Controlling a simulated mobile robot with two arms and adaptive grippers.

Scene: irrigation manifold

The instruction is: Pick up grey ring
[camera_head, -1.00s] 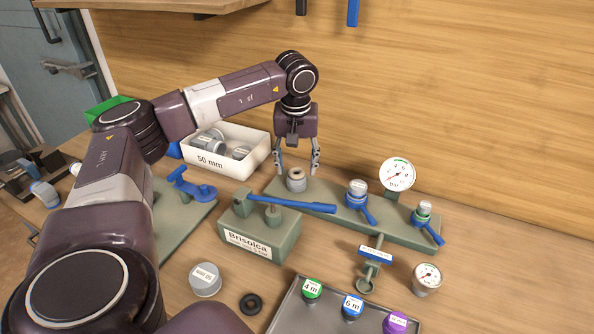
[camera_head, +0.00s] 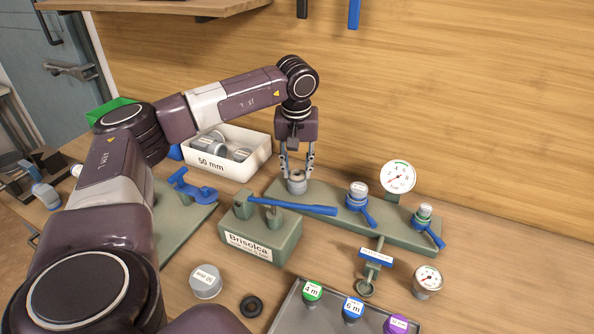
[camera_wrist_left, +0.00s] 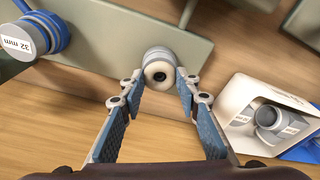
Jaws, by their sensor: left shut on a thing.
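The grey ring (camera_head: 297,186) sits at the left end of the long green manifold plate (camera_head: 325,206), around a pale round piece with a dark hole. It also shows in the left wrist view (camera_wrist_left: 158,54). My left gripper (camera_head: 297,174) points down over it, with one finger on each side, shut on the ring. In the left wrist view the blue-padded fingers (camera_wrist_left: 154,82) converge on the ring's near edge. The ring is still down at the plate. My right gripper is not in view.
A white 50 mm bin (camera_head: 225,165) with grey fittings stands left of the gripper. The Brisolca block (camera_head: 258,238) with a blue lever is in front. Blue-handled valves (camera_head: 358,198) and a gauge (camera_head: 398,177) stand to the right.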

